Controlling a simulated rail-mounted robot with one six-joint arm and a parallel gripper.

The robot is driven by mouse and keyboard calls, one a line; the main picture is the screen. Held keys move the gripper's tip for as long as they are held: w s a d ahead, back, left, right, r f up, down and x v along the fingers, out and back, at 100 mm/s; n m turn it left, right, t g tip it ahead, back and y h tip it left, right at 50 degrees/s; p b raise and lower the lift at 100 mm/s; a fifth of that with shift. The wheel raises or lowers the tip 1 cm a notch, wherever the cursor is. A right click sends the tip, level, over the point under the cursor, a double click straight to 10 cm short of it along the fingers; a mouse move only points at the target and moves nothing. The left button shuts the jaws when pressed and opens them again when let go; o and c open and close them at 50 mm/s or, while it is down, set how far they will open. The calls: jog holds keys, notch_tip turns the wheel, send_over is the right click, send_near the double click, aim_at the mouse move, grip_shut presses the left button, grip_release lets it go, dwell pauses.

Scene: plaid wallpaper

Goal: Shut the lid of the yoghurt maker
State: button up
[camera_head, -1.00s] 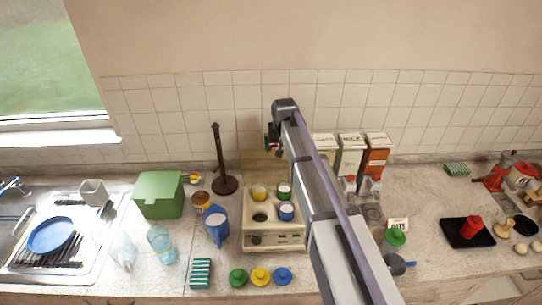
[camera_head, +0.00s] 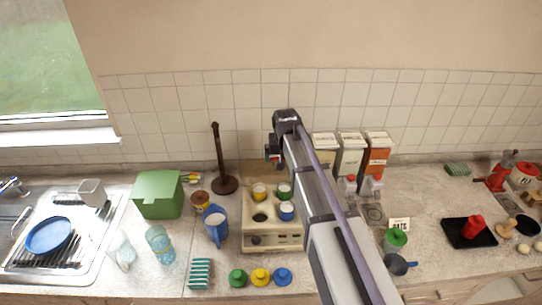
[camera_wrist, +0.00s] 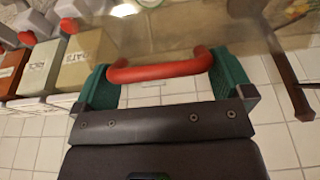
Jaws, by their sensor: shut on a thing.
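The yoghurt maker (camera_head: 275,243) is a cream box on the counter, with several coloured cups seated in its top. Its see-through brownish lid (camera_head: 256,171) stands raised at the back, so the maker is open. In the wrist view, the lid (camera_wrist: 190,28) shows as a clear pane with a red bar handle (camera_wrist: 160,70). My gripper (camera_wrist: 162,84) has its green fingers at both ends of the handle and is shut on it. In the head view, my gripper (camera_head: 273,155) is above the back of the maker, partly hidden by my arm.
A blue pitcher (camera_head: 216,229) and a brown jar stand left of the maker. Green, yellow (camera_head: 261,277) and blue caps lie in front. Cartons (camera_head: 350,155) stand behind to the right. A dark upright stand (camera_head: 221,160) is at the back left.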

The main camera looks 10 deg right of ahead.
jog(key=shift+s+a+f+b, duration=0.1)
jog(key=shift+s+f+b, duration=0.3)
jog(key=shift+s, duration=0.45)
jog(key=shift+s+a+f+b, duration=0.1)
jog(key=shift+s+f+b, duration=0.2)
jog(key=shift+s, duration=0.55)
jog(key=shift+o, duration=1.2)
jog(key=p+v, duration=0.7)
jog(key=s+d+f+n+g+b, duration=0.1)
jog(key=s+d+f+g+b, duration=0.1)
jog(key=s+f+b, duration=1.8)
jog(key=shift+s+d+f+g+b, duration=0.2)
jog(key=shift+s+f+g+b, duration=0.2)
jog(key=shift+s+f, duration=0.3)
